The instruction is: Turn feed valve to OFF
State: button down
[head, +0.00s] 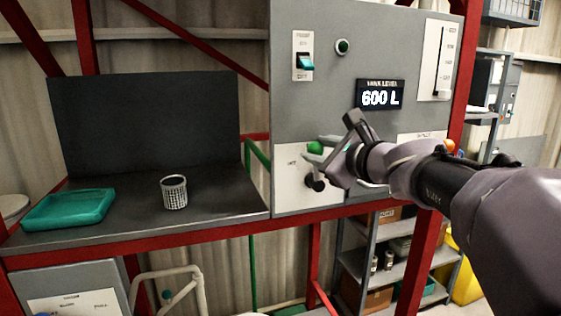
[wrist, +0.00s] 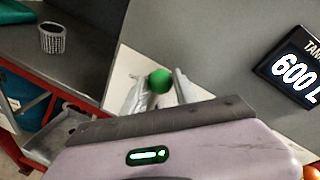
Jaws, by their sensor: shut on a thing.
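The feed valve has a green ball knob (wrist: 160,81), which sits between the two fingers of my gripper (wrist: 160,90) in the wrist view. My gripper is shut on this knob. In the head view the green knob (head: 315,148) shows at the fingertips of my gripper (head: 322,150), in front of a white label plate (head: 290,190) on the grey panel. A dark round part (head: 315,183) shows just below the knob. The valve's lever and most of the plate's lettering are hidden or too small to read.
The grey panel (head: 385,40) carries a teal rocker switch (head: 306,62), a display (head: 380,95) reading 600 L and a slider (head: 441,92). A mesh basket (head: 174,192) and a teal tray (head: 68,208) stand on the bench at left. Red frame posts flank the panel.

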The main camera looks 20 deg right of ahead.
jog(key=a+n+b, duration=0.1)
jog(key=a+f+n+h+b, duration=0.1)
jog(key=a+n, duration=0.1)
jog(key=shift+b, duration=0.35)
jog(key=shift+s+a+f+n+h+b, duration=0.1)
jog(key=shift+a+f+n+h+b, duration=0.15)
jog(key=shift+a+n+b, duration=0.25)
jog(key=shift+a+f+n+h+b, duration=0.2)
jog(key=shift+a+n+b, duration=0.1)
jog(key=shift+n, duration=0.3)
jog(key=shift+a+f+n+b, duration=0.3)
jog(key=shift+a+n+b, duration=0.05)
jog(key=shift+n, duration=0.25)
jog(key=c, duration=1)
grip_release()
jog(key=s+r, duration=0.3)
jog(key=s, duration=1.4)
jog(key=shift+d+r, duration=0.15)
jog(key=shift+d, duration=0.1)
